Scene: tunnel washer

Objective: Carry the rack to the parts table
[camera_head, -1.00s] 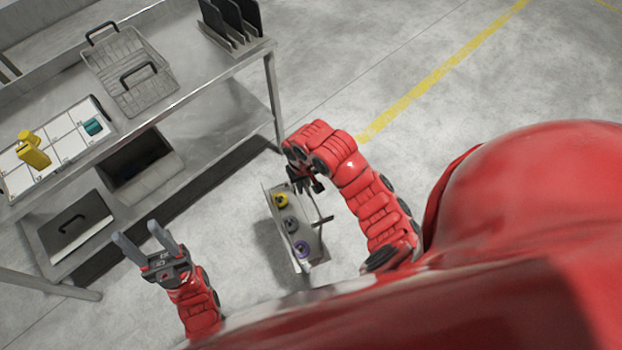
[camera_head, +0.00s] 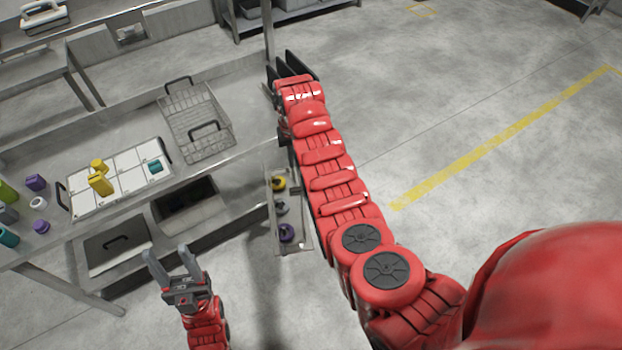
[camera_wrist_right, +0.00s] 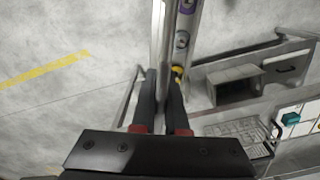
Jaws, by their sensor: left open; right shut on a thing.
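The rack (camera_head: 302,224) is a narrow light-grey tray holding a yellow part (camera_head: 278,183), a grey part (camera_head: 281,207) and a purple part (camera_head: 287,232) in a row. It hangs above the floor just off the right end of the steel table (camera_head: 125,130). My right gripper (camera_wrist_right: 160,78) is shut on the rack's edge; in the head view my forearm mostly hides it. The wrist view also shows the rack (camera_wrist_right: 196,30) running away from the fingers. My left gripper (camera_head: 167,250) is open and empty in front of the table.
Several small coloured parts lie at the left. Floor to the right is clear.

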